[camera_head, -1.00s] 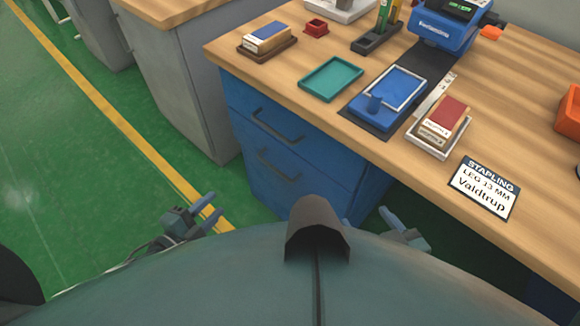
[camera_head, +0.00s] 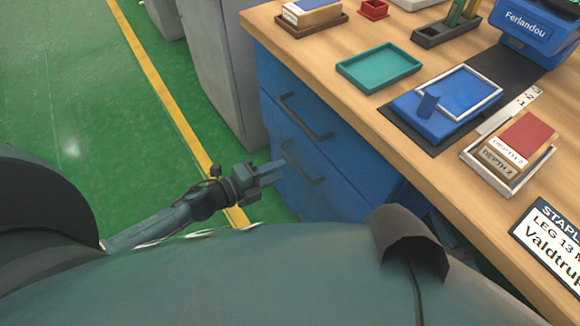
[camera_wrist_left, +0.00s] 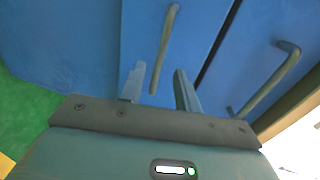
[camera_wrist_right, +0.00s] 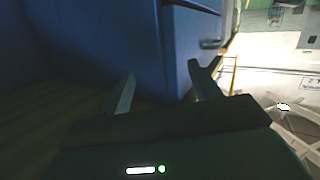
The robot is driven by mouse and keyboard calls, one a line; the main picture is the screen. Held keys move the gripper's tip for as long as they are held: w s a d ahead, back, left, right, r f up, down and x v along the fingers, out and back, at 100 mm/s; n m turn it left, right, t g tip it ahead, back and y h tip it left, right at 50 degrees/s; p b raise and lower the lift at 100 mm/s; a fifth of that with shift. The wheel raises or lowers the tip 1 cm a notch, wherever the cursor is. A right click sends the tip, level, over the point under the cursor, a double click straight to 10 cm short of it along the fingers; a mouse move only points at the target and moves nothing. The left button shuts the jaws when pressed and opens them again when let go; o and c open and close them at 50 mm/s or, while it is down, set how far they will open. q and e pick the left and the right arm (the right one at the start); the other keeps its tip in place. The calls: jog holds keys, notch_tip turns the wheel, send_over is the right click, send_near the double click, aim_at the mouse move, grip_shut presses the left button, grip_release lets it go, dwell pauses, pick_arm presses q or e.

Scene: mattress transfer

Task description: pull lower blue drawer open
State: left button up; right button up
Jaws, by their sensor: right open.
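The blue drawer cabinet stands under the wooden worktop. Its lower drawer (camera_head: 330,195) is shut and has a dark bar handle (camera_head: 302,163). That handle also shows in the left wrist view (camera_wrist_left: 165,50). My left gripper (camera_head: 276,172) is at the lower handle. In the left wrist view its fingers (camera_wrist_left: 158,88) are open, with the near end of the handle appearing between them; I cannot tell whether they touch it. The upper drawer handle (camera_head: 305,117) is above. My right gripper (camera_wrist_right: 162,88) is open and empty beside the dark blue cabinet side (camera_wrist_right: 110,45).
The wooden worktop (camera_head: 395,130) overhangs the drawers and carries a teal tray (camera_head: 378,68), a blue stamp pad (camera_head: 440,105) and other items. A grey cabinet (camera_head: 220,65) stands left of the drawers. Green floor (camera_head: 75,110) is free at left.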

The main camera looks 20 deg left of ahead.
pick_arm(q)
jog(key=shift+b+x, duration=0.3)
jog(key=shift+x, duration=2.05)
grip_shut()
